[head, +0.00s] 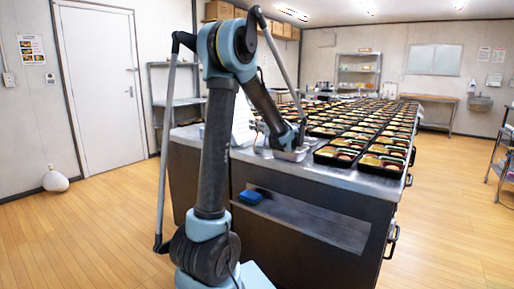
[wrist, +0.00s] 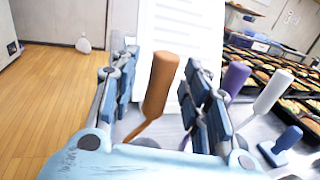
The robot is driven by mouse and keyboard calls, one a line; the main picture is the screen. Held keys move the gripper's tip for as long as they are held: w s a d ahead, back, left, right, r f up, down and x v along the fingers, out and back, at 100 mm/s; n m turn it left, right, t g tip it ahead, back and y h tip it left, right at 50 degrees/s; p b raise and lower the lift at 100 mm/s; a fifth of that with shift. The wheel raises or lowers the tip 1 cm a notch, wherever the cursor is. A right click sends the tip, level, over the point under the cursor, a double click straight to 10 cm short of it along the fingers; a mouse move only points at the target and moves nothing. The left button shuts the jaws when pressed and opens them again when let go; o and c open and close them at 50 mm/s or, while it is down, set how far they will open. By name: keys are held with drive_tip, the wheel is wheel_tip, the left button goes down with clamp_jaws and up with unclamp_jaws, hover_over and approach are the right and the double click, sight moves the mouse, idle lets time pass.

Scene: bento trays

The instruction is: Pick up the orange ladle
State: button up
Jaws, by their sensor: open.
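The orange ladle (wrist: 162,85) shows in the wrist view as an upright, slightly tilted orange-brown handle with a thin shaft below it. My gripper (wrist: 160,66) is open, with one finger on each side of the handle. Gaps show between the handle and both fingers, so I see no grip on it. The ladle's lower end is hidden behind my gripper's palm. In the head view my gripper (head: 289,141) is down at the near end of the counter, over a small metal container (head: 291,155); the ladle cannot be made out there.
Rows of filled bento trays (head: 336,158) cover much of the steel counter (head: 283,169). A white sheet or board (wrist: 180,35) stands behind the ladle.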

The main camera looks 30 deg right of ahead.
drive_tip(key=shift+w, duration=0.25)
clamp_jaws()
drive_tip(key=shift+r, duration=0.15)
